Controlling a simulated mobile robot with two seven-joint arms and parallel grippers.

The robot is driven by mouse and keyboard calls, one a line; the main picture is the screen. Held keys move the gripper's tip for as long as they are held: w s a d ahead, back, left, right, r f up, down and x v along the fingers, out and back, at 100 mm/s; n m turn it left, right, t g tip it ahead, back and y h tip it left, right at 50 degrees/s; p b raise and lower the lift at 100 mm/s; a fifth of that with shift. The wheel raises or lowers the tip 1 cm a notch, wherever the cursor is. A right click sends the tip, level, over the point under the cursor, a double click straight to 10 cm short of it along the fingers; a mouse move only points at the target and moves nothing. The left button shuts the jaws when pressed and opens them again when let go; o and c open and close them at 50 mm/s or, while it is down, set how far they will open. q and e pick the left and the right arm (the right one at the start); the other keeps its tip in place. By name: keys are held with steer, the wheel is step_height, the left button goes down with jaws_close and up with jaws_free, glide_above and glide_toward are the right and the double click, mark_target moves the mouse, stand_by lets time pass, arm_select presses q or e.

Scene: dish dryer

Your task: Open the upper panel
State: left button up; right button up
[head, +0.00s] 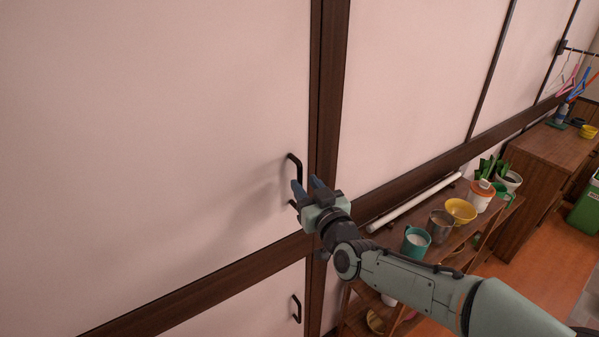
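The upper panel (150,130) is a large pale pink door in a dark wood frame, filling the left of the head view. It looks closed against the dark post at its right edge. Its black bar handle (297,170) sits near that edge. My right gripper (305,190) is just in front of the handle, its two dark fingers apart and pointing at the panel. The gripper hides the handle's lower part, and I cannot tell whether the fingers touch it. My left gripper is not in view.
A lower panel with its own black handle (296,308) is below. To the right, a wooden shelf holds a teal mug (415,242), a metal cup (439,226), a yellow bowl (461,211) and a white tube (414,202). A wooden cabinet (548,160) stands farther back.

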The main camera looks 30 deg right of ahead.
mark_target(301, 179)
steer(key=w, duration=0.4)
steer(key=shift+w+d+p, duration=0.1)
steer(key=shift+d+p, duration=0.15)
steer(key=shift+p, duration=0.15)
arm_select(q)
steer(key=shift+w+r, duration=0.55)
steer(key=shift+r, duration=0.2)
arm_select(e)
jaws_close()
